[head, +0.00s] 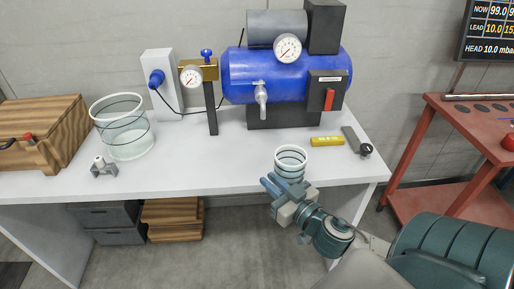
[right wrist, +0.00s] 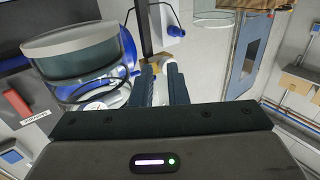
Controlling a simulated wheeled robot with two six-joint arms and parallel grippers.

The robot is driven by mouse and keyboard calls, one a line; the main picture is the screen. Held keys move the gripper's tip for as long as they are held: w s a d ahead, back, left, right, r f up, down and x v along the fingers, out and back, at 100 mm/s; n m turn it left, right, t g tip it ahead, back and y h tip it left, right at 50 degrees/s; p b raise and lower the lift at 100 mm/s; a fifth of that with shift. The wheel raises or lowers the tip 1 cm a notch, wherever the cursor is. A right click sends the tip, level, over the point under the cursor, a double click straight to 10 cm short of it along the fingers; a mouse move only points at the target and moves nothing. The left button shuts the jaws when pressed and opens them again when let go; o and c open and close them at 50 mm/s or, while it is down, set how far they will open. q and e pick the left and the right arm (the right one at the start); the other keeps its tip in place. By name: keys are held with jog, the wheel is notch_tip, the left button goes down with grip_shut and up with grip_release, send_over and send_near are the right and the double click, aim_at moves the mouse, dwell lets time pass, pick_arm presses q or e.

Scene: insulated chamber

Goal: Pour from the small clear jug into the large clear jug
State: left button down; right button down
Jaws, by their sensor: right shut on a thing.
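The small clear jug (head: 291,153) is near the table's front edge, right of the middle, with dark rings around it. It looks upright; I cannot tell whether it touches the table. My right gripper (head: 278,187) is at its near left side and shut on it. In the right wrist view the small jug (right wrist: 75,50) is large at upper left, beside the fingers (right wrist: 162,85); the gripped part is mostly hidden. The large clear jug (head: 126,135) stands on the table at left, apart from the gripper, open at the top. My left gripper is not in view.
A blue tank (head: 285,75) with gauge and tap stands behind. A gauge on a post (head: 211,110) stands between the jugs, farther back. A wooden box (head: 50,130) and small metal part (head: 104,168) are near the large jug. The front middle table is clear.

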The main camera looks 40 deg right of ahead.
jog(key=shift+w, duration=0.1)
jog(key=shift+w+d, duration=0.15)
jog(key=shift+w, duration=0.1)
jog(key=w+a, duration=0.2)
jog(key=w, duration=0.4)
jog(key=w+a+f, duration=0.1)
jog(key=w+a, duration=0.1)
jog(key=w, duration=0.4)
jog(key=w+a, duration=0.2)
jog(key=w, duration=0.5)
jog(key=shift+w+a+f, duration=0.1)
jog(key=shift+a+f, duration=0.2)
jog(key=w+a+r+n+g+y, duration=0.2)
jog(key=w+a+r+n+y, duration=0.1)
jog(key=a, duration=0.6)
jog(key=w+a+r+n+g+y, duration=0.2)
jog(key=w+a+r+y, duration=0.3)
jog(key=a, duration=0.5)
jog(key=w+a+r+n+g+y, duration=0.1)
jog(key=w+a+r+n+y, duration=0.3)
jog(key=a, duration=0.5)
notch_tip(320, 180, up, 3)
jog(key=shift+w+a+f+g+y, duration=0.15)
jog(key=shift+w+a+g+y, duration=0.15)
jog(key=shift+w+a+g, duration=0.15)
jog(key=shift+d, duration=0.15)
